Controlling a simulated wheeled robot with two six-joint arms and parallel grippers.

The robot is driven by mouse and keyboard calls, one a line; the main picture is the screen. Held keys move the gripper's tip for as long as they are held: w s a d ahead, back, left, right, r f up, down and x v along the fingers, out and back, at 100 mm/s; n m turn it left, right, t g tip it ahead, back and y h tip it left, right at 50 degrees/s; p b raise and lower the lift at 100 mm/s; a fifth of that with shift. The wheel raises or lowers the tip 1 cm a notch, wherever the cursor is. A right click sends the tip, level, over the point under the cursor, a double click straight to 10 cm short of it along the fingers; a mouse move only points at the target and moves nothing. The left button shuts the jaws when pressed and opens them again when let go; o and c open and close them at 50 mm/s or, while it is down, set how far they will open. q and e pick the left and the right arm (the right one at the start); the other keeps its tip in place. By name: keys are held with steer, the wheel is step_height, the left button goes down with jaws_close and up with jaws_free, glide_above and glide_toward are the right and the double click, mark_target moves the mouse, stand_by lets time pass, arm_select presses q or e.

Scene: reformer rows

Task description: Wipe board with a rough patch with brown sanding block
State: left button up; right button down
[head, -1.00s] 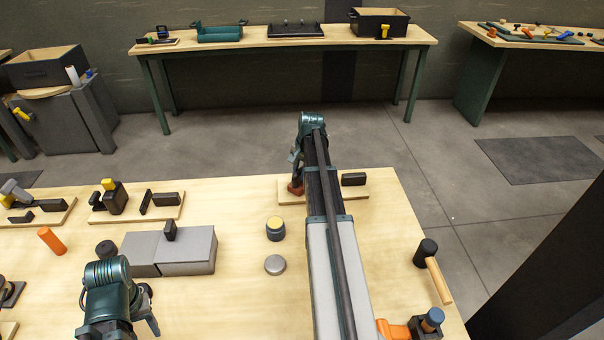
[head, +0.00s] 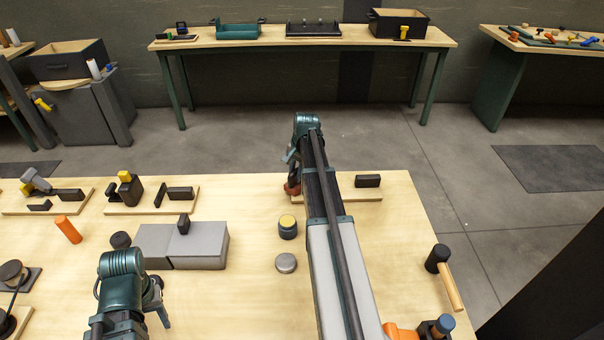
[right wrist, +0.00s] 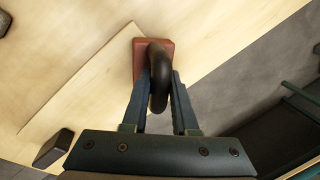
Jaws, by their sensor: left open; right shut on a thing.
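The brown sanding block (head: 292,188) is reddish-brown with a black looped handle. My right gripper (right wrist: 160,90) is shut on that handle, and the block (right wrist: 140,62) is down at the board's surface in the right wrist view; whether it touches cannot be told. The board (head: 345,193) is a pale wooden plate at the table's far right, partly hidden by my right arm. It also shows in the right wrist view (right wrist: 90,95). I cannot make out a rough patch. My left gripper (head: 158,303) is open and empty over the near left of the table.
A dark block (head: 367,181) stands on the board. More boards with tools are at left. The table's middle front is clear.

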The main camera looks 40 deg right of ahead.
steer(key=shift+w+a, duration=0.15)
arm_select(q)
steer(key=shift+f, duration=0.15)
arm_select(e)
steer(key=shift+f, duration=0.1)
arm_select(q)
steer(key=shift+r, duration=0.2)
arm_select(e)
steer(key=shift+s+d, duration=0.65)
steer(key=shift+d, duration=0.35)
steer(key=shift+s+d, duration=0.7)
steer(key=shift+d, duration=0.25)
steer(key=shift+s+d, duration=0.65)
steer(key=shift+d, duration=0.35)
steer(key=shift+s+d, duration=0.1)
arm_select(q)
steer(key=shift+f, duration=0.15)
arm_select(e)
steer(key=shift+s+d, duration=1.05)
steer(key=shift+d, duration=0.3)
